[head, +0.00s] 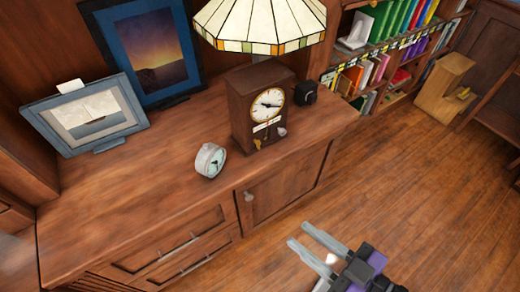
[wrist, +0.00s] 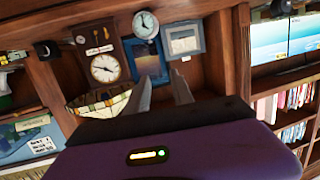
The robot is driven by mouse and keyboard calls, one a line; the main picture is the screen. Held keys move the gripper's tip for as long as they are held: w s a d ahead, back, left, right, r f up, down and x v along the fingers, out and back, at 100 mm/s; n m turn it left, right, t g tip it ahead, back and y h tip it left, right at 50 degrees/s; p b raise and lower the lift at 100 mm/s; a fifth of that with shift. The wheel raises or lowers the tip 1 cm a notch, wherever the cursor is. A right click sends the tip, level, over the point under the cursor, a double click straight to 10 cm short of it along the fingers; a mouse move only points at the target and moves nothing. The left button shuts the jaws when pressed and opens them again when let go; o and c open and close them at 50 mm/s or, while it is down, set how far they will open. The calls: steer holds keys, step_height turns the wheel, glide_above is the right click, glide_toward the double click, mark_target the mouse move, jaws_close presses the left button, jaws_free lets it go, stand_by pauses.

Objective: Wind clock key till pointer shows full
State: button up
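A brown wooden mantel clock (head: 240,103) with a white dial stands on the cabinet top. It also shows in the wrist view (wrist: 122,58), where the scene looks turned over. A small brass-coloured piece (head: 257,143), which looks like the key, is low on its front, beside a pale round piece (head: 281,132). A white label sits below the dial. The pointer's reading is too small to tell. My gripper (head: 298,234) is open and empty, in front of the cabinet and well away from the clock. Its fingers also show in the wrist view (wrist: 161,77).
A small round alarm clock (head: 210,160) sits in front left of the wooden clock. A stained-glass lamp (head: 262,22) is behind it, and a dark small object (head: 305,93) is right of it. Picture frames (head: 90,115) stand left. The wooden floor (head: 400,180) is open at right.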

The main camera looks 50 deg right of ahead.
mark_target(257, 144)
steer(key=w+d+f+n+t+h+b, duration=0.1)
steer(key=w+d+f+n+h, duration=0.1)
steer(key=w+d+f+n, duration=0.35)
steer(key=w+d+f+n+h+b, duration=0.1)
steer(key=w+d+f+n+h, duration=0.1)
steer(key=w+d+n, duration=0.65)
steer(key=w+d+f+n+t+h+b, duration=0.1)
steer(key=w+d+f+n, duration=0.3)
steer(key=w+d+n, duration=0.3)
steer(key=w+f+n, duration=0.1)
steer(key=w+n, duration=0.1)
steer(key=n, duration=0.2)
steer(key=w+f+n+y+p, duration=0.1)
steer(key=w+f+n, duration=0.1)
steer(key=w+n, duration=0.1)
steer(key=w+f+n, duration=0.1)
steer(key=w+n, duration=0.2)
steer(key=n, duration=0.1)
steer(key=shift+f+n+p, duration=0.3)
steer(key=shift+n+p, duration=0.1)
jaws_close()
